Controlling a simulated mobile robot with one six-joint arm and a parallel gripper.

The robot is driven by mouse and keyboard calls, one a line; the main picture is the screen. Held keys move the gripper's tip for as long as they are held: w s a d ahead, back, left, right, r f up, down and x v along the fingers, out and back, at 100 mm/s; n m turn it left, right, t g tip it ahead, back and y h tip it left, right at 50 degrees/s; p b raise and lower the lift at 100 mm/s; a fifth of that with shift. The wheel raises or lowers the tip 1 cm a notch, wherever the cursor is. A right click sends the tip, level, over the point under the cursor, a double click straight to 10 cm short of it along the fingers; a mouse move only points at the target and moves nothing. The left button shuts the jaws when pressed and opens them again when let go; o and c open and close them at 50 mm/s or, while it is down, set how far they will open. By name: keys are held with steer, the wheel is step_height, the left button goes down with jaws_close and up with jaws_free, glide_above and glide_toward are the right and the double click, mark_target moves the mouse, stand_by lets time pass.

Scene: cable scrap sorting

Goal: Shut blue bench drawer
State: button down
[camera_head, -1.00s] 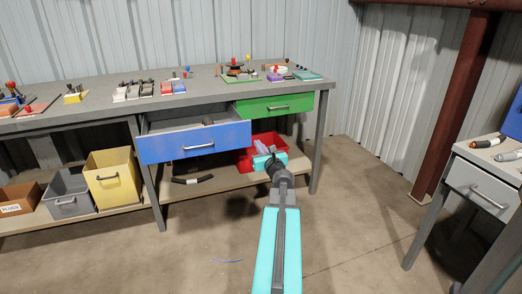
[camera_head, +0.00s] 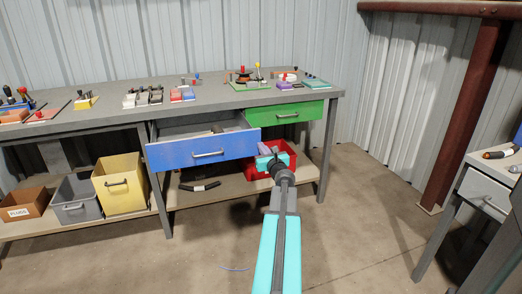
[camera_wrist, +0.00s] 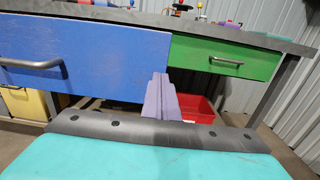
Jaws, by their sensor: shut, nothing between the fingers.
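The blue bench drawer (camera_head: 178,155) is pulled out under the grey bench top, with its open inside showing behind the front panel. In the wrist view its blue front (camera_wrist: 105,62) fills the upper left, with a grey bar handle (camera_wrist: 35,63). My gripper (camera_head: 265,149) is shut and empty, near the drawer's lower right corner. In the wrist view my gripper's purple-grey fingers (camera_wrist: 161,88) overlap the right edge of the blue front. I cannot tell whether they touch it.
A shut green drawer (camera_head: 300,113) is to the right. A red bin (camera_head: 286,170), yellow bin (camera_head: 122,190), grey bin (camera_head: 78,205) and brown box (camera_head: 20,206) stand on the lower shelf. Small items line the bench top (camera_head: 225,98). A second bench (camera_head: 488,190) stands at right.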

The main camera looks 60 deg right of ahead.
steer(key=x, duration=2.4)
steer(key=shift+s+d, duration=0.1)
steer(key=shift+d, duration=0.15)
steer(key=shift+s, duration=0.1)
steer(key=shift+v, duration=1.1)
glide_toward(248, 127)
steer(key=shift+d+f+p, duration=0.35)
steer(key=shift+d+f, duration=0.35)
steer(key=shift+d, duration=0.05)
